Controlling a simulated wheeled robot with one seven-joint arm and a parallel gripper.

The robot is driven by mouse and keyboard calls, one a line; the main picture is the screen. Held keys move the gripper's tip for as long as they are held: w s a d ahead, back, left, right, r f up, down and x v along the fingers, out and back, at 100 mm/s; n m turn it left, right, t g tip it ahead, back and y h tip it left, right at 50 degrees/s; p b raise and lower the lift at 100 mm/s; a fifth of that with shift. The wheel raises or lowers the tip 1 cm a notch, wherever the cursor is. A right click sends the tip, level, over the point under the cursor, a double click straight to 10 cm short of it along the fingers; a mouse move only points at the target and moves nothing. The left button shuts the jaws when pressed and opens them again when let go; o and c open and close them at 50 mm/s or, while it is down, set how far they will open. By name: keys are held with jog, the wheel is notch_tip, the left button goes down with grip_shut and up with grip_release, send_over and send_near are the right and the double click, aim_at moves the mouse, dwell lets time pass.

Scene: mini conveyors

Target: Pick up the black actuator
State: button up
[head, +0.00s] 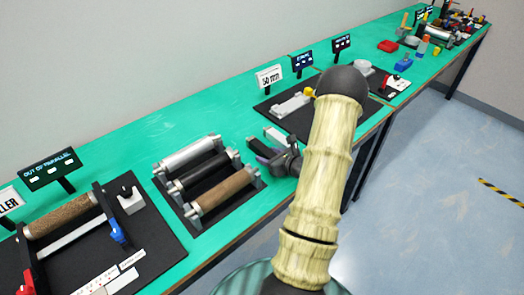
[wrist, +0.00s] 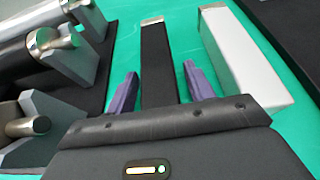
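The black actuator is a long black bar with a silver end cap, lying on the green table; it shows in the wrist view (wrist: 156,48) and, partly hidden by my gripper, in the head view (head: 257,146). My gripper (wrist: 160,70) is open, its two purple fingers on either side of the black bar, with green table visible between each finger and the bar. The bar's near end is hidden behind the gripper body. In the head view, my gripper (head: 268,157) is low over the table beside the roller rack.
A white bar (wrist: 240,60) lies just right of the black one, close to the right finger. A black-based rack (head: 182,199) of several rollers stands close on the left. A black board (head: 270,119) with a sign lies behind. The table's front edge is near.

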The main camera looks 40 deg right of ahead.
grip_shut()
notch_tip(320, 180, up, 10)
dwell(0.6)
dwell(0.5)
